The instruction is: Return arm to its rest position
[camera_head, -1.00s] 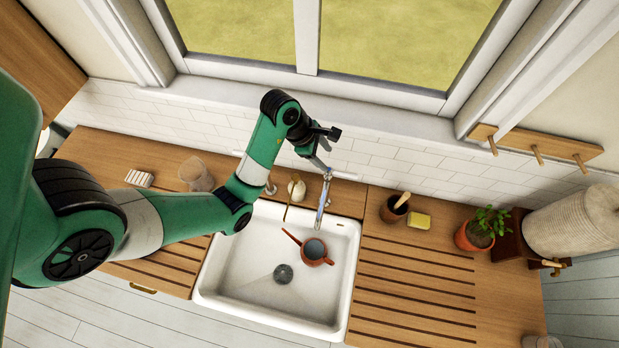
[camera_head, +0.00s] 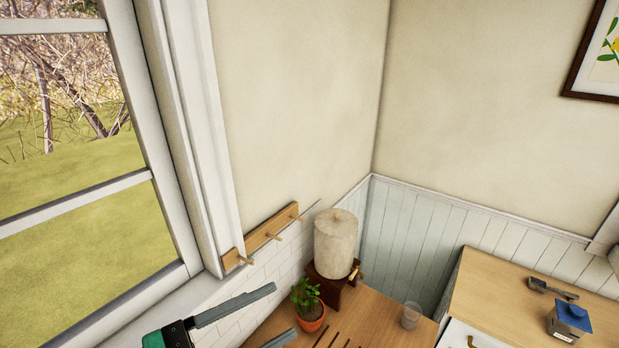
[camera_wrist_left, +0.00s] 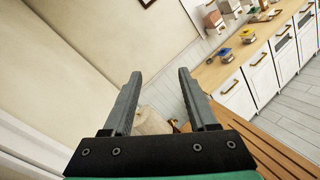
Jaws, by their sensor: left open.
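My left gripper (camera_head: 282,311) shows at the bottom of the head view, its two grey fingers spread apart with nothing between them. It is left of the potted plant (camera_head: 308,306) in the picture. In the left wrist view, the gripper (camera_wrist_left: 160,74) is open and empty, its fingers reaching up into the room. The pale cylindrical crock (camera_wrist_left: 150,121) appears beyond and between the fingers. Most of my left arm is outside the head view. My right gripper is in neither view.
The crock (camera_head: 336,244) stands on a dark wooden stand in the corner. A clear cup (camera_head: 411,315) is at the counter's edge. A peg rail (camera_head: 262,236) is on the wall beside the window. A blue-topped box (camera_head: 569,321) sits on the right counter.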

